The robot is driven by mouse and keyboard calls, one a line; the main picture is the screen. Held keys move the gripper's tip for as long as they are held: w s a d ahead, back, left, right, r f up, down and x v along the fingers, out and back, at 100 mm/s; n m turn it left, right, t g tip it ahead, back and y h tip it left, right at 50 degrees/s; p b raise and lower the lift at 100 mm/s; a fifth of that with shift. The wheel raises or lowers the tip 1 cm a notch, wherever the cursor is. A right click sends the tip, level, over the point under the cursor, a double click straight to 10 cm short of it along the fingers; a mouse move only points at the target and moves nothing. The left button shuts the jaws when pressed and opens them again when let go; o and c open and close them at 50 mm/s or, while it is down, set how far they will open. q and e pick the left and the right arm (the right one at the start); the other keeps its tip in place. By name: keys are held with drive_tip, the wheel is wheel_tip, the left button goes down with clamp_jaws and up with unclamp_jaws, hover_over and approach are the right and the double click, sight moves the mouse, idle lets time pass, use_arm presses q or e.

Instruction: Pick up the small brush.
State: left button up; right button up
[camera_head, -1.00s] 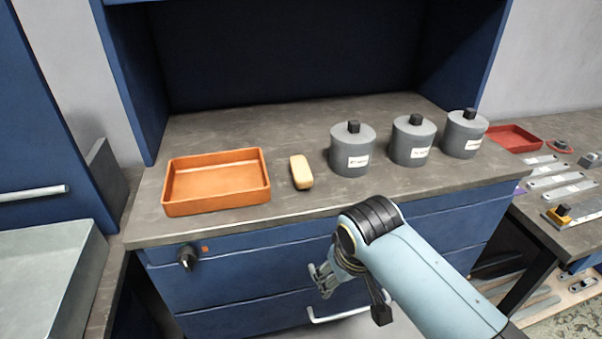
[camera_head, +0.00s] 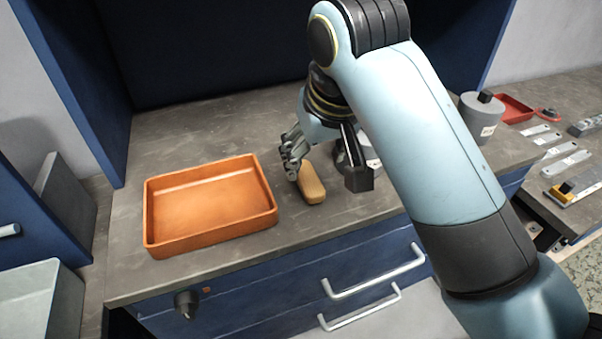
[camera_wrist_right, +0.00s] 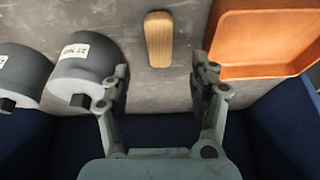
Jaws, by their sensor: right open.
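The small brush (camera_head: 310,184) shows as a tan wooden block with rounded ends. It lies on the grey worktop, just right of the orange tray. My right gripper (camera_head: 292,158) is above the worktop at the brush's far end in the head view. In the right wrist view the brush (camera_wrist_right: 158,39) lies ahead of the open fingers (camera_wrist_right: 160,82), roughly centred between them, with nothing held. Bristles cannot be made out. My left gripper is not in view.
The orange tray (camera_head: 150,215) stands close left of the brush and is empty. Grey lidded canisters (camera_wrist_right: 82,62) stand on the other side, partly hidden by my right arm in the head view. A blue cabinet with drawers (camera_head: 270,285) lies below the worktop's front edge.

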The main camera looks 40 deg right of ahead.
sight(308, 178)
drive_tip(key=shift+x, duration=1.05)
drive_tip(key=shift+d+f, duration=0.1)
drive_tip(key=shift+f, duration=0.25)
drive_tip(key=p+x, duration=0.1)
drive_tip(key=x, duration=0.4)
drive_tip(key=shift+w, duration=0.1)
drive_tip(key=c, duration=0.4)
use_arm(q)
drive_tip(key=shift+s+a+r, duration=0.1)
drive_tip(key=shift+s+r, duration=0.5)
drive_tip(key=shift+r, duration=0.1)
use_arm(e)
drive_tip(key=c, duration=0.8)
drive_tip(key=shift+r, duration=0.1)
drive_tip(key=shift+c, duration=0.2)
